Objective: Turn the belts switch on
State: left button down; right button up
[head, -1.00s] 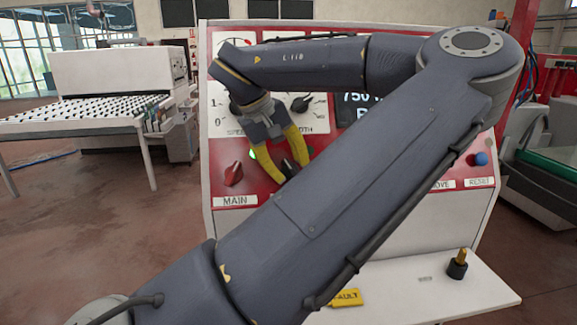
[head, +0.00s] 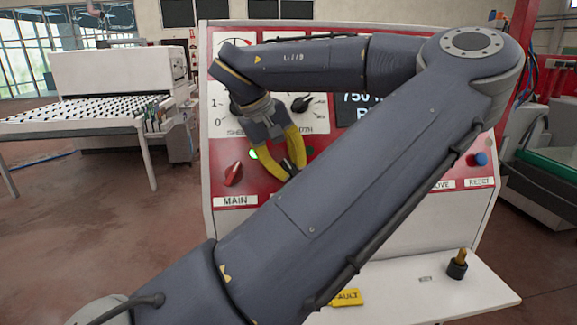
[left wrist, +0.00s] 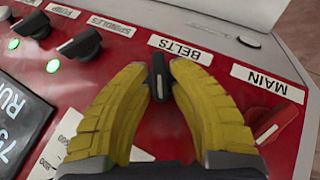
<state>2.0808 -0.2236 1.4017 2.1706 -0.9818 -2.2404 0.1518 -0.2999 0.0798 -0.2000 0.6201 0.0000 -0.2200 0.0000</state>
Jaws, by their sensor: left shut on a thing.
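The belts switch (left wrist: 158,76) is a small black knob on the red panel, by the white BELTS label (left wrist: 180,50) in the left wrist view. My left gripper (left wrist: 159,80) has its two yellow fingers on either side of this knob, shut on it. In the head view my left gripper (head: 287,168) reaches down to the panel, and my own arm covers much of the panel there. My right gripper is not in view.
The red main switch (left wrist: 276,122) sits close beside one finger. A shelf below the panel holds a yellow tag (head: 346,298) and a black-and-yellow post (head: 457,265).

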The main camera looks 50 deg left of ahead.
pick_arm(q)
jog(key=shift+f, duration=0.1)
jog(key=m+g, duration=0.1)
jog(key=m+g+y, duration=0.1)
jog(key=g, duration=0.1)
jog(key=m+g+y, duration=0.1)
jog(key=shift+w+d+g, duration=0.2)
jog(key=shift+w+g, duration=0.1)
jog(key=shift+g, duration=0.1)
jog(key=m+g+y, duration=0.3)
jog(key=shift+w+d+g, duration=0.2)
jog(key=shift+w+g, duration=0.05)
jog(key=shift+g, duration=0.05)
dwell(0.4)
jog(key=c, duration=1.4)
grip_release()
jog(key=shift+a, duration=0.1)
jog(key=v, duration=1.2)
jog(key=shift+d, duration=0.2)
